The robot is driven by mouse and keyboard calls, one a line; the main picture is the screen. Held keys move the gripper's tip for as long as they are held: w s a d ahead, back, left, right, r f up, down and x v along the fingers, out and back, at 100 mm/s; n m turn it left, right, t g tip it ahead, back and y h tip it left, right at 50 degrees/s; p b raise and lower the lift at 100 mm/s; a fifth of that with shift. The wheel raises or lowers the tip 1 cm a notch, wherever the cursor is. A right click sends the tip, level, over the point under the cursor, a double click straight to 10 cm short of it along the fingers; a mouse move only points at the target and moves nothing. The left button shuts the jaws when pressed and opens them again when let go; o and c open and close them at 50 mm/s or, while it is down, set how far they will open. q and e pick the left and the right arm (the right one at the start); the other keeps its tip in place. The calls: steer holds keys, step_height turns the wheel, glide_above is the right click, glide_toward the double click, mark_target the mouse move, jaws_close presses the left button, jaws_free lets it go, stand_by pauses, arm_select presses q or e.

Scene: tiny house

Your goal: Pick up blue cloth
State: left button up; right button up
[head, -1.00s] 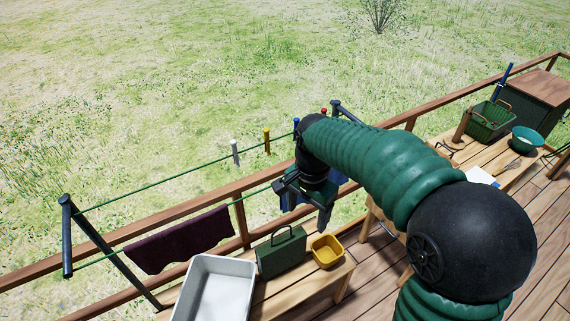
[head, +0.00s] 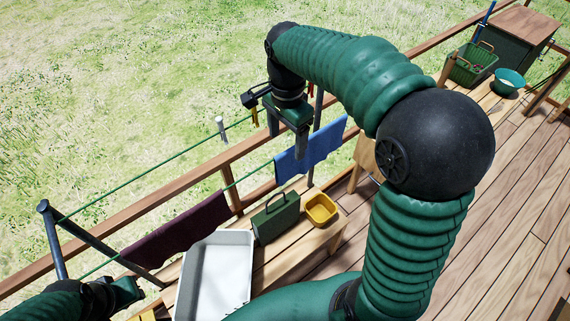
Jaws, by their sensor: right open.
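The blue cloth (head: 322,147) hangs over the green clothesline in the head view, right of the centre. My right gripper (head: 287,143) points down with its fingers apart, in front of and overlapping the cloth's left part in the picture. No cloth shows pinched between its fingers; whether a finger touches the cloth I cannot tell. My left gripper (head: 122,291) is at the lower left edge, near the white basin, and its fingers are not clear.
A dark maroon cloth (head: 178,228) hangs on the same line to the left. Below stands a wooden bench with a white basin (head: 215,270), a green box (head: 276,218) and a yellow bowl (head: 320,208). A wooden railing (head: 130,224) runs behind.

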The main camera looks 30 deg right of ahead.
mark_target(281, 155)
steer(key=shift+w+f+b, duration=0.4)
steer(key=shift+f+b, duration=0.25)
steer(key=shift+f, duration=0.75)
steer(key=shift+w+f+b, duration=0.4)
steer(key=shift+f+b, duration=0.3)
steer(key=shift+f, duration=0.7)
steer(key=shift+w+f+b, duration=0.4)
steer(key=shift+f+b, duration=0.25)
steer(key=shift+f, duration=0.75)
arm_select(q)
steer(key=x, duration=0.7)
steer(key=shift+b, duration=0.45)
arm_select(e)
steer(key=shift+s+a+f, duration=0.1)
steer(key=shift+s+f, duration=0.05)
steer(key=shift+f, duration=0.65)
arm_select(q)
steer(key=shift+a, duration=0.1)
arm_select(e)
steer(key=shift+c, duration=0.4)
